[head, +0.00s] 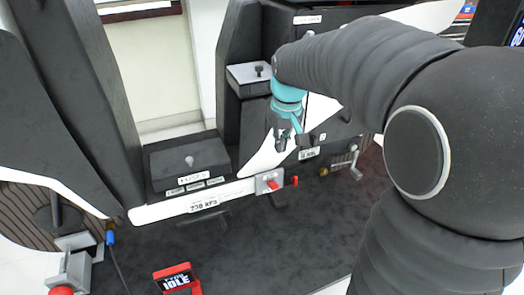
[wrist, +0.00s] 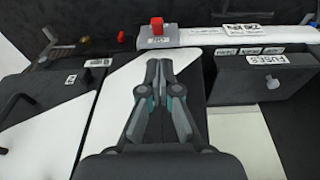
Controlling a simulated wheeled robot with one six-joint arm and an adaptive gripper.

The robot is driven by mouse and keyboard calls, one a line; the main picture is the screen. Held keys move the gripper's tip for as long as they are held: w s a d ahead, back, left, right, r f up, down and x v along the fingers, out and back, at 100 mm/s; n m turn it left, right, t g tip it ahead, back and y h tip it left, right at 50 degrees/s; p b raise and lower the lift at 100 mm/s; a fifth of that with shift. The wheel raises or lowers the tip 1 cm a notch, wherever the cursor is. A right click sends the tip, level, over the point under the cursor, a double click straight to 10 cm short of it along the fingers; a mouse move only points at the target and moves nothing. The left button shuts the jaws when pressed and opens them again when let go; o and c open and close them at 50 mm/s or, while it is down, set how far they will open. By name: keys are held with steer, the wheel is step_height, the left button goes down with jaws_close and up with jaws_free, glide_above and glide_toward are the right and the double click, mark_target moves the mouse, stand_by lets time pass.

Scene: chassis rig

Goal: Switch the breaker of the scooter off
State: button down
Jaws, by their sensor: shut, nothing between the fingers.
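My gripper (head: 283,140) is shut and empty, pointing down over the white side panel of the dark chassis. In the wrist view its closed fingertips (wrist: 158,65) lie just short of a red switch or handle (wrist: 157,27) on a small grey plate (wrist: 158,42). In the head view this red part (head: 273,185) is on the white rail, below my gripper and apart from it. A small white switch-like piece (head: 322,137) is to the right of my gripper. The labels near both are too small to read, so I cannot tell which is the breaker.
A dark fuse box (head: 190,165) with a knob stands left of my gripper. A small brass-and-metal valve (head: 345,165) is at right. A red-framed "IDLE" display (head: 178,279) is at the front. The dark floor mat between is mostly clear.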

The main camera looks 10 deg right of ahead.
steer(key=g, duration=0.1)
glide_above(274, 184)
step_height(274, 184, down, 4)
steer(key=shift+w, duration=0.3)
steer(key=shift+f, duration=0.15)
steer(key=f, duration=0.6)
steer(key=f+b, duration=0.1)
steer(key=f, duration=0.2)
steer(key=shift+w+a+f, duration=0.1)
steer(key=shift+w+a, duration=0.05)
steer(key=shift+w, duration=0.25)
steer(key=f, duration=0.1)
steer(key=s+f, duration=0.1)
steer(key=f, duration=0.1)
steer(key=shift+s+f, duration=0.25)
steer(key=shift+f, duration=0.3)
steer(key=shift+d+b, duration=0.2)
steer(key=shift+b, duration=0.15)
